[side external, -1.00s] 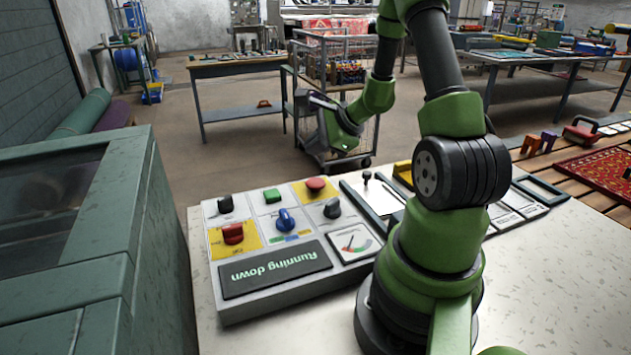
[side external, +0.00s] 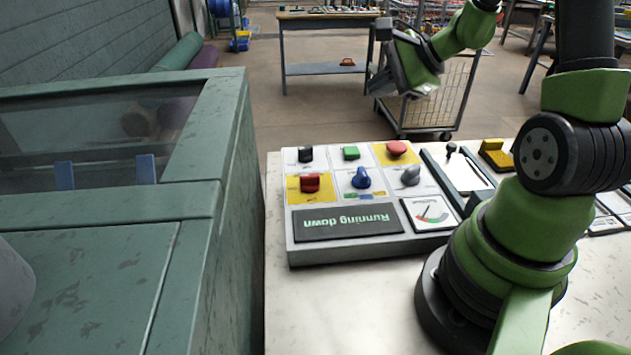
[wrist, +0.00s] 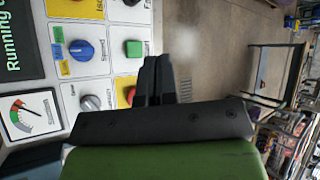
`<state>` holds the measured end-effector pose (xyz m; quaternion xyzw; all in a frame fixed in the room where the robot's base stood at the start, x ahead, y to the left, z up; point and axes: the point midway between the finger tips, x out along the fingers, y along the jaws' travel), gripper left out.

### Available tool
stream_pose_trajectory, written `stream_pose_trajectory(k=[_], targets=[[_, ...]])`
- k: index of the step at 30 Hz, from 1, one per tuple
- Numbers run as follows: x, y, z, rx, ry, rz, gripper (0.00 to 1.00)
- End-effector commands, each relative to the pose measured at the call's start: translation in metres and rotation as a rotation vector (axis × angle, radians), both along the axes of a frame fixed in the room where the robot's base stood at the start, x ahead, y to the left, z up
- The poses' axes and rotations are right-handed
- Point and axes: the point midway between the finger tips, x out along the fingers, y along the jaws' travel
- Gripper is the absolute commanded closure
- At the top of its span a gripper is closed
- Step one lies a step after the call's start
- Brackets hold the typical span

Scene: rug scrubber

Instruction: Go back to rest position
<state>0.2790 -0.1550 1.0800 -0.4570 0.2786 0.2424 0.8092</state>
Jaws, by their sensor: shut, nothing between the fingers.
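My gripper (side external: 378,83) is held up in the air beyond the far edge of the control panel (side external: 345,250). It is clear of the panel in the side view. In the wrist view its two dark fingers (wrist: 155,72) are together with nothing between them. The panel also carries a red switch (side external: 310,183), a blue knob (side external: 361,179), a grey knob (side external: 411,176) and a display reading "Running down" (side external: 347,221).
A green machine cabinet (side external: 215,215) with a window stands at left. A wire cart (side external: 446,95) and a workbench (side external: 330,20) stand behind on the floor.

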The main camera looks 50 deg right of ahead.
Motion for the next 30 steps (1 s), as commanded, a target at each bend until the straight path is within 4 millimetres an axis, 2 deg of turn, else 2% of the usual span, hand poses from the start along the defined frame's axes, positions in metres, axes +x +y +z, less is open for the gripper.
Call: stream_pose_trajectory(k=[1, 4, 6, 9, 12, 16, 21, 25, 30], targets=[[0.004, 0.027, 0.020, -0.056, -0.019, 0.127, 1.00], [-0.002, 0.076, 0.050, -0.165, -0.031, 0.370, 1.00], [-0.014, 0.107, 0.066, -0.250, -0.037, 0.528, 1.00], [-0.037, 0.143, 0.084, -0.390, -0.041, 0.737, 1.00], [-0.065, 0.168, 0.097, -0.547, -0.048, 0.917, 1.00], [-0.099, 0.184, 0.108, -0.762, -0.066, 1.091, 1.00], [-0.127, 0.185, 0.115, -0.977, -0.093, 1.199, 1.00], [-0.135, 0.183, 0.117, -1.054, -0.103, 1.224, 1.00], [-0.136, 0.182, 0.117, -1.071, -0.102, 1.228, 1.00]])
